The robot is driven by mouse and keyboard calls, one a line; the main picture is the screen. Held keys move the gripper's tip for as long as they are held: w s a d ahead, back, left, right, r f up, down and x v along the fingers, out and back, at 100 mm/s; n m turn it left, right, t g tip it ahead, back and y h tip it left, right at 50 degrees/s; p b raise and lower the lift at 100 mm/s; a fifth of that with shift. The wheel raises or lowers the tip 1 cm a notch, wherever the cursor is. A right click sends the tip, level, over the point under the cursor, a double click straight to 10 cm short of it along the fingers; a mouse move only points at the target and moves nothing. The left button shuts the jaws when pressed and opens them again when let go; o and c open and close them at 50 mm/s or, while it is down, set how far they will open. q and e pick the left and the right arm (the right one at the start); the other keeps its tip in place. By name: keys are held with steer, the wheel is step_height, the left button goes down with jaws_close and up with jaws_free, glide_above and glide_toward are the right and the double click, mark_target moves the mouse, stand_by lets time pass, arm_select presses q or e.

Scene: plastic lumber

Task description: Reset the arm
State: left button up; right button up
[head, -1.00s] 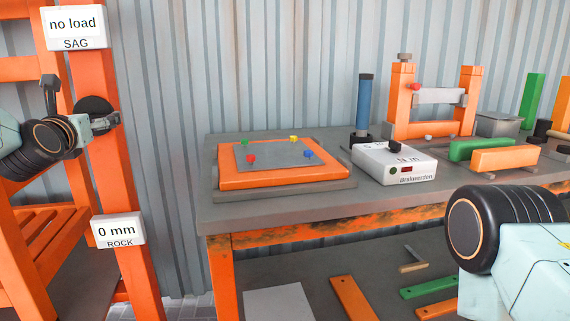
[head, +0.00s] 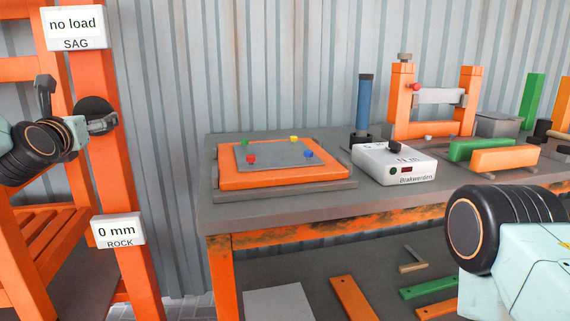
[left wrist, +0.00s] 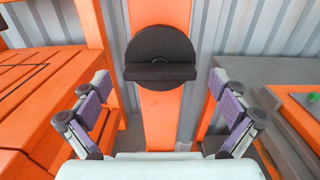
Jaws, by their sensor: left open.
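My left gripper (head: 64,108) is at the left of the head view, in front of an orange post. Its jaws are open and empty. A black round disc (head: 90,103) with a crossbar sits on the post. In the left wrist view the disc (left wrist: 160,45) and its horizontal bar are straight ahead, between and beyond the two spread fingers. No finger visibly touches it. Part of my right arm (head: 505,235) shows at the lower right; its gripper is out of view.
Signs reading "no load" (head: 74,25) and "0 mm" (head: 118,231) are on the orange frame. A grey-topped bench (head: 300,208) holds an orange board (head: 270,178), a white meter box (head: 394,166) and a blue cylinder (head: 364,102). Floor space shows between frame and bench.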

arm_select(q)
steer(key=shift+w+a+m+p, duration=0.15)
steer(key=shift+w+p, duration=0.1)
steer(key=shift+w, duration=0.35)
steer(key=shift+w+a+m+p, duration=0.15)
steer(key=shift+w+p, duration=0.1)
steer(key=shift+w, duration=0.3)
steer(key=shift+w+r+m+p, duration=0.1)
steer(key=shift+m+p, duration=0.25)
steer(key=shift+m, duration=0.05)
steer(key=shift+s+r+m+p, duration=0.1)
steer(key=shift+s+m+p, duration=0.1)
steer(key=shift+m+p, duration=0.9)
steer(key=m+p, duration=0.2)
steer(key=shift+w+m, duration=0.15)
steer(key=shift+m, duration=0.15)
steer(key=shift+m+p, duration=0.95)
steer(key=shift+m, duration=0.25)
steer(key=m+p, duration=0.2)
steer(key=shift+m, duration=0.3)
steer(key=m+p, duration=0.2)
steer(key=shift+m, duration=0.3)
steer(key=m+p, duration=0.3)
steer(key=m, duration=0.2)
steer(key=shift+p, duration=0.4)
steer(key=m+p, duration=0.3)
steer(key=m, duration=0.1)
steer(key=shift+m, duration=0.4)
steer(key=shift+m+p, duration=0.3)
steer(key=shift+m, duration=0.2)
